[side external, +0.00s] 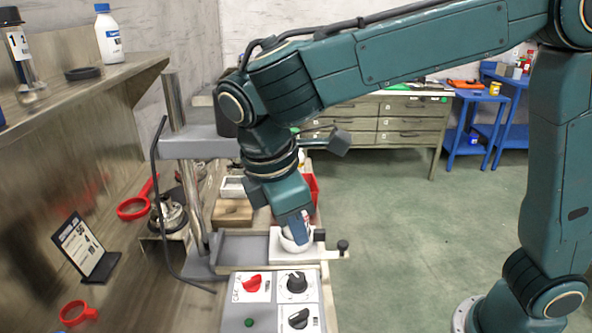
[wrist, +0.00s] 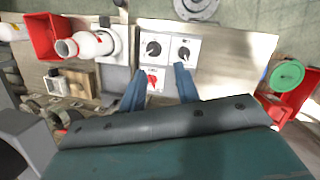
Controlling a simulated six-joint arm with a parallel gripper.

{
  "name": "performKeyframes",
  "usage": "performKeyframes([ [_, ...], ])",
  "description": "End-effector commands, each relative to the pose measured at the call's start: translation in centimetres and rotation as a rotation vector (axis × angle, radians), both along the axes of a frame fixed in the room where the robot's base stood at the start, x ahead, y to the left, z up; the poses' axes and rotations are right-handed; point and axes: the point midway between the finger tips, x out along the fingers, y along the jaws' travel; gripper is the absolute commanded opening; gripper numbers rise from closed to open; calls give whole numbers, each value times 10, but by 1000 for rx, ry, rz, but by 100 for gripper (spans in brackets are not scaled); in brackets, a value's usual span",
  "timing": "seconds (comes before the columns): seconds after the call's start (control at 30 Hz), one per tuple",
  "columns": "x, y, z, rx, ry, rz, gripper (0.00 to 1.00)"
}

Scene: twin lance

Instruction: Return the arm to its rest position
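My gripper (side external: 298,230) points down at the end of my bent arm, low over the bench and in front of a white fixture block (side external: 318,243). In the wrist view its two blue fingers (wrist: 160,72) stand apart with nothing seen held between them. A white bottle with a red-rimmed mouth (wrist: 92,45) is at the fixture, to the left of the fingers. In the side view a white rounded part (side external: 291,244) shows there, mostly hidden by the fingers. Whether the fingers touch it is unclear.
A control panel with a red knob (side external: 252,283) and black knobs lies in front of the gripper. A grey press column (side external: 185,150) stands at left. A red bin (wrist: 42,37) and wooden block (side external: 235,211) are close by.

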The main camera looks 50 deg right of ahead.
Motion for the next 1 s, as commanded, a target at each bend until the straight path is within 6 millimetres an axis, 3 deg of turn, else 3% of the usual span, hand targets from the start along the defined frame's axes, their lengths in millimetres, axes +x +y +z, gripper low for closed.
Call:
performKeyframes([
  [0.03,-1,-15,8,18,-26,-41,32],
  [0.2,-6,-56,24,71,-108,-168,32],
  [0.5,-32,-116,43,172,-251,-396,32],
  [0.7,-56,-147,48,245,-347,-551,32],
  [1.0,-99,-177,45,364,-486,-781,32],
])
